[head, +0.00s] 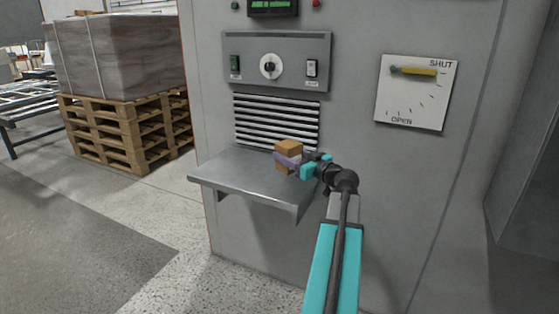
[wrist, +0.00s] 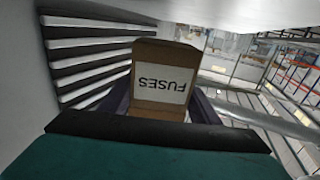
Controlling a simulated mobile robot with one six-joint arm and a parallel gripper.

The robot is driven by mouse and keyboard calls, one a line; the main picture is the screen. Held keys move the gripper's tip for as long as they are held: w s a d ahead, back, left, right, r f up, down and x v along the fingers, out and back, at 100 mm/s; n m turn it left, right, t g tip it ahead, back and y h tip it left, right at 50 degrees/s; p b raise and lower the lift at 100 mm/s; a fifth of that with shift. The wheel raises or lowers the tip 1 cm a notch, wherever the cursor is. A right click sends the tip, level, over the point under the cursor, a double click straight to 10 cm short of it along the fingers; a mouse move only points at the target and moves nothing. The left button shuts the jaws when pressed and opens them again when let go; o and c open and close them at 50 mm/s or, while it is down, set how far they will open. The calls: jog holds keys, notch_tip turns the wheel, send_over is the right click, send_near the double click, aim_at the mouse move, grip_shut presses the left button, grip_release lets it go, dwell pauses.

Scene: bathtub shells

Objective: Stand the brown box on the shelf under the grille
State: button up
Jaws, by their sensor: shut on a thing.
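The brown box (head: 289,147) is in my gripper (head: 288,160), over the right part of the grey metal shelf (head: 235,177). The purple-grey fingers are shut around the box's middle. The box looks roughly upright; I cannot tell whether its base touches the shelf. The slatted grille (head: 275,122) is on the grey cabinet front, above and behind the shelf. In the wrist view, the box (wrist: 160,62) sits between the fingers with an upside-down white FUSES label facing the camera. The grille (wrist: 85,55) is left of it there. The box's lower part is partly hidden by the fingers.
A switch panel (head: 275,62) with a knob is above the grille. A white plate with a yellow lever (head: 415,71) is on the cabinet to the right. Wrapped goods on wooden pallets (head: 130,132) stand at left. The shelf's left part is bare.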

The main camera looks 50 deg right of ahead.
jog(key=shift+w+d+f, duration=0.1)
jog(key=shift+w+d, duration=0.1)
jog(key=shift+w, duration=0.8)
jog(key=shift+w+d+f, duration=0.1)
jog(key=shift+w+d, duration=0.1)
jog(key=shift+w, duration=0.8)
jog(key=shift+w+d, duration=0.2)
jog(key=shift+w, duration=0.35)
jog(key=shift+w+f, duration=0.1)
jog(key=shift+f, duration=1.7)
jog(key=shift+f, duration=0.1)
jog(key=o, duration=1.3)
jog(key=shift+a, duration=0.1)
jog(key=shift+c, duration=0.2)
jog(key=s, duration=0.4)
jog(key=s+a, duration=0.1)
jog(key=s, duration=0.7)
jog(key=shift+a, duration=0.35)
